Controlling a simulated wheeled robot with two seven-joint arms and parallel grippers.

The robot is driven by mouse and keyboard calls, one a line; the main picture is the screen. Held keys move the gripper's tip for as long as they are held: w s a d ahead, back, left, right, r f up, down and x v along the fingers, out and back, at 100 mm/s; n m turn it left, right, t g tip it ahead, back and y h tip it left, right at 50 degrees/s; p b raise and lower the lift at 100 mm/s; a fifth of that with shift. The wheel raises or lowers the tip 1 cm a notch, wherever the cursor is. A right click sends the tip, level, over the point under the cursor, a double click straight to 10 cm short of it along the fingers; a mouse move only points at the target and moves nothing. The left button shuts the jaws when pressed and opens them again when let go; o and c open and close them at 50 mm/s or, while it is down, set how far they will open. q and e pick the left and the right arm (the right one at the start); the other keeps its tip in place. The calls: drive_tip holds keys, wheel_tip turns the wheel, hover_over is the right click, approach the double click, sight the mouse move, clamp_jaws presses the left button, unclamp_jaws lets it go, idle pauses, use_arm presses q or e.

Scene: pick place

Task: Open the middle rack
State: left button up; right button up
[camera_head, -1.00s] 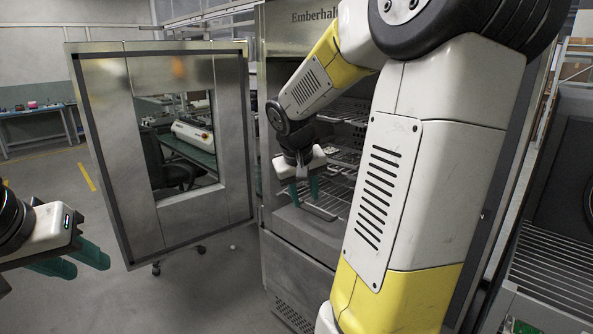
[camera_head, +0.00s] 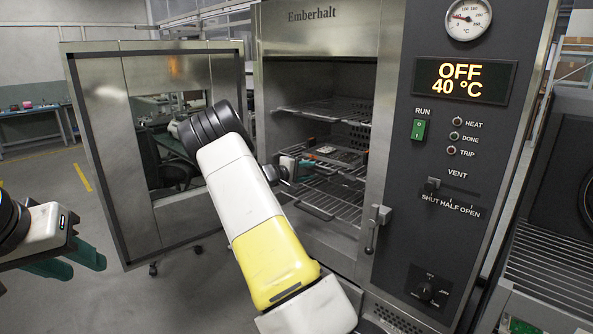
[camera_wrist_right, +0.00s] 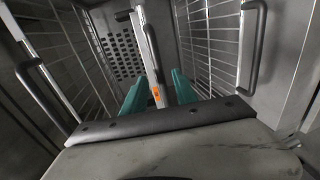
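The oven (camera_head: 320,15) stands with its door (camera_head: 105,140) swung open to the left. Inside are a top rack (camera_head: 325,110), a middle rack (camera_head: 345,157) carrying small parts, and a bottom rack (camera_head: 325,200). My right gripper (camera_head: 297,168) is at the front of the middle rack, partly hidden by its wrist. In the right wrist view, turned sideways, its green fingers (camera_wrist_right: 158,90) stand apart on either side of the middle rack's front edge (camera_wrist_right: 140,30) and dark handle (camera_wrist_right: 151,45). I cannot tell whether they touch it. My left gripper (camera_head: 75,260) is empty at the far left.
The control panel (camera_head: 450,140) with its OFF 40 °C display is right of the opening. A latch (camera_head: 376,228) sticks out beside the opening. Other rack handles (camera_wrist_right: 252,40) flank the gripper in the wrist view. A slatted rack (camera_head: 553,265) is at far right.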

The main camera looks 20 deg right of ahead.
drive_tip(key=x, duration=0.7)
drive_tip(key=shift+f, duration=0.15)
drive_tip(key=shift+d, duration=0.1)
drive_tip(key=shift+c, duration=0.4)
drive_tip(key=shift+s, duration=0.1)
clamp_jaws()
drive_tip(key=shift+f, duration=0.1)
